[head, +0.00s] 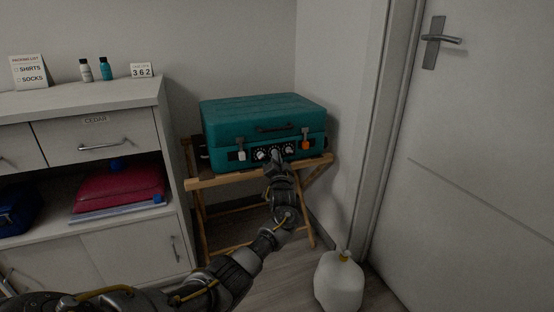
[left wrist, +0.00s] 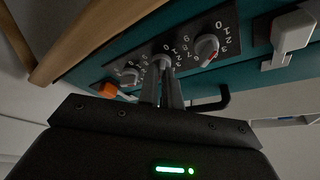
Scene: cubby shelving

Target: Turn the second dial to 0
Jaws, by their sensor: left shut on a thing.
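A teal suitcase (head: 262,122) lies on a wooden folding stand. Its black front panel (left wrist: 105,80) carries three numbered dials in a row. My left gripper (head: 275,157) reaches the middle, second dial from the front. In the left wrist view, the two fingers (left wrist: 165,82) are shut on the second dial's knob (left wrist: 162,62) and partly cover its scale, so its setting cannot be read. One outer dial (left wrist: 207,46) with a red mark and the other outer dial (left wrist: 130,76) are untouched. My right gripper is not in view.
A white latch (head: 241,154) and an orange latch (head: 305,142) flank the panel. The wooden stand (head: 200,184) is close below. A white jug (head: 339,283) stands on the floor.

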